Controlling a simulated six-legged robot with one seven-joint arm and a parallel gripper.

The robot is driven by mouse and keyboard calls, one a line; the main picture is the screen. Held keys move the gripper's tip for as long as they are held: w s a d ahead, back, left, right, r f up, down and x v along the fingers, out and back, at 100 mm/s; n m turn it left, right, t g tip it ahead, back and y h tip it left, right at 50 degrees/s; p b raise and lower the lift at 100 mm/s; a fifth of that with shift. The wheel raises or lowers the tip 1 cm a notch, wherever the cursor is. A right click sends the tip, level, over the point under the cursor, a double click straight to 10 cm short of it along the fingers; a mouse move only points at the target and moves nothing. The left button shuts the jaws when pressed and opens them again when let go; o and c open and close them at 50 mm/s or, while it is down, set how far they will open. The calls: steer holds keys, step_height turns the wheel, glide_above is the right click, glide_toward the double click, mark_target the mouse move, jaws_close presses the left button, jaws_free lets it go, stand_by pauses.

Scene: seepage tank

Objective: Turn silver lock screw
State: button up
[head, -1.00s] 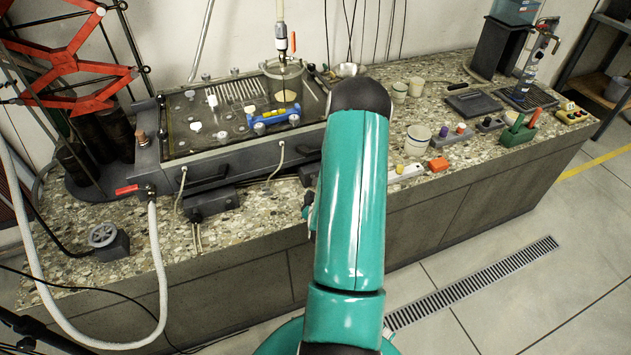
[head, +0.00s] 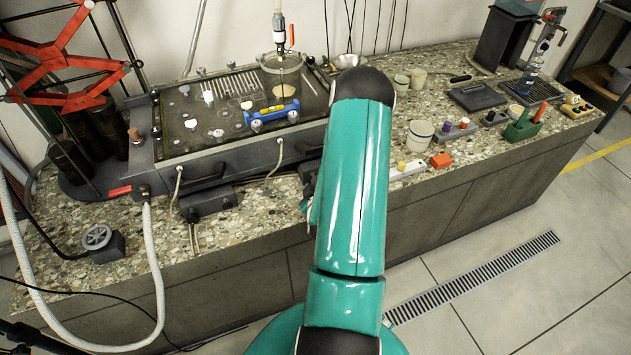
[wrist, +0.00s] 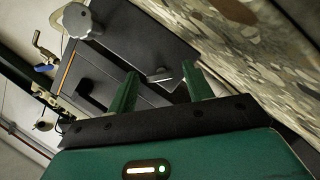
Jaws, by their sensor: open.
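A small silver pin-like part (wrist: 160,76) shows between my fingers in the wrist view, against a dark block (wrist: 150,45); it may be the lock screw, but it is too small to be sure. My gripper (wrist: 159,68) is open, with its two green fingers apart on either side of that part. I cannot tell whether either finger touches it. In the head view my arm hides most of the gripper and the bench area behind it. The tank (head: 165,148) stands on the stone-topped bench with a dark frame.
A pale round knob (wrist: 78,20) and a blue-handled valve (wrist: 43,55) are at the wrist view's upper left. The speckled benchtop (wrist: 240,60) lies close on the right.

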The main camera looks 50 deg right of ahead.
steer(key=c, duration=1)
steer(key=m+y, duration=0.2)
steer(key=shift+d+r+m+t, duration=0.1)
steer(key=shift+r+m+t, duration=0.05)
steer(key=shift+m+t, duration=0.2)
steer(key=m+t+y, duration=0.1)
steer(key=m+y, duration=0.1)
steer(key=m, duration=0.1)
steer(key=shift+s+d+m, duration=0.1)
steer(key=shift+m, duration=0.25)
steer(key=o, duration=1)
